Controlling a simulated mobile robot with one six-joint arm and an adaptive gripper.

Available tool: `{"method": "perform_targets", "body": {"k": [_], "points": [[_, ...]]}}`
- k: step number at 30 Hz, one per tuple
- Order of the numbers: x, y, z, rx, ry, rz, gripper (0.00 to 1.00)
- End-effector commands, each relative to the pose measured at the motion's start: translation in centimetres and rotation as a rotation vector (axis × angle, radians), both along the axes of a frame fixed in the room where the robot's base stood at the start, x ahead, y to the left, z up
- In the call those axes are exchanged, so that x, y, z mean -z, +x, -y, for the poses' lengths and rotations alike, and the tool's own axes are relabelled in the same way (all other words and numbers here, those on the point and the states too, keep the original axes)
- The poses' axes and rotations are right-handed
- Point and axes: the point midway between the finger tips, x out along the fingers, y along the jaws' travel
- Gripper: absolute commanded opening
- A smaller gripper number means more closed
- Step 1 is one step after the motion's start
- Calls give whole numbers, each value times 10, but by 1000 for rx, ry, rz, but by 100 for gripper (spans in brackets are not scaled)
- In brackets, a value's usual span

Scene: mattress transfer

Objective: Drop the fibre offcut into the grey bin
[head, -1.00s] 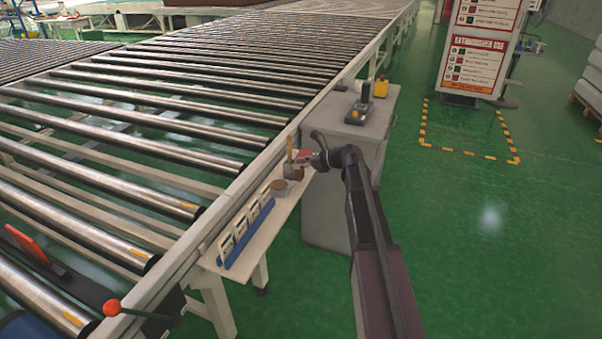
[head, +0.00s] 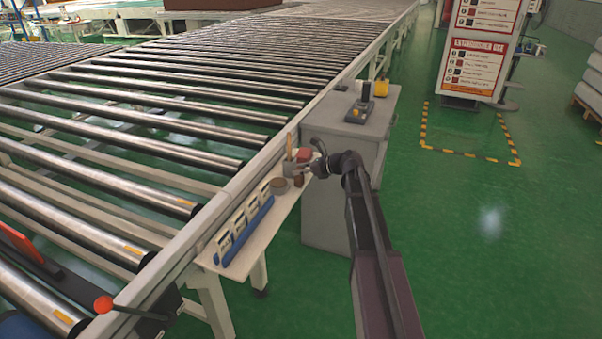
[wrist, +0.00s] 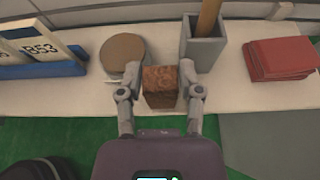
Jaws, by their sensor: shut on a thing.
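The fibre offcut, a rough brown block (wrist: 160,86), is between the two fingers of my gripper (wrist: 161,92) in the wrist view. My gripper is shut on it, at the front edge of a narrow pale shelf; I cannot tell how far above the shelf it is. In the head view my gripper (head: 309,174) is small and partly hidden by its own wrist. A square grey container (wrist: 204,50) stands just behind and right of the block, with a wooden stick (wrist: 208,17) upright in it. It looks like the grey bin. The block is outside it.
A round brown-topped item (wrist: 122,50) stands left of the block, and folded red cloths (wrist: 280,58) lie at the right. A blue rack with labelled cards (head: 245,230) sits on the shelf (head: 278,205). A roller conveyor (head: 180,110) runs behind. A grey cabinet (head: 350,130) stands close by.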

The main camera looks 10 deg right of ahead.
Motion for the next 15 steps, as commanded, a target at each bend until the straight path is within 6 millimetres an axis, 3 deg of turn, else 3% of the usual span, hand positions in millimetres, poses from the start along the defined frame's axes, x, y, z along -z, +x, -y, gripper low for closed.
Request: {"method": "perform_targets", "body": {"k": [12,13,15], "points": [[4,0,0,0,0,0,22],[3,0,0,0,0,0,53],[2,0,0,0,0,0,74]]}}
